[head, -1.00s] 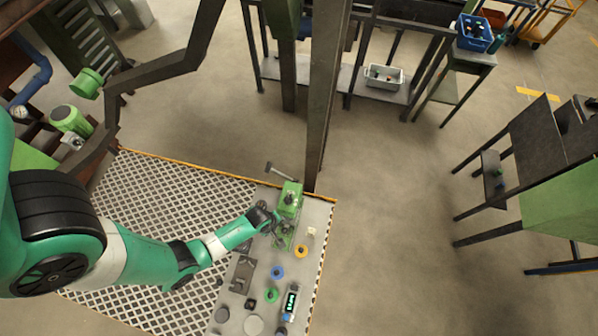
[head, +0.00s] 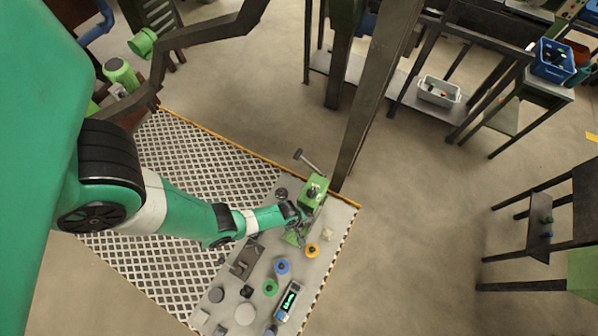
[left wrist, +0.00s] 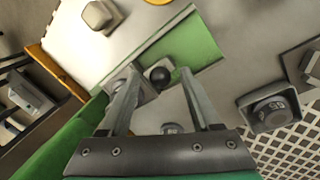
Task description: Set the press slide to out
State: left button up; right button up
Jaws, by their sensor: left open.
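The green press (head: 315,188) stands at the far end of the grey bench, with a dark lever on top reaching up and left. My left gripper (head: 303,218) is low beside its base. In the left wrist view my two fingers are open, one on each side of a round black knob (left wrist: 160,76). The knob sits in front of a green plate (left wrist: 192,42), probably part of the press. I cannot tell whether either finger touches the knob, nor the slide's position. My right gripper is not in view.
The bench (head: 335,220) holds an orange ring (head: 312,250), a blue ring (head: 282,267), a green ring (head: 270,287) and a dark device with a lit screen (head: 289,298). A dark post (head: 372,100) rises behind the press. Open floor lies to the right.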

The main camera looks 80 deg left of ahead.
pick_arm(q)
grip_shut()
dwell(0.3)
dwell(1.1)
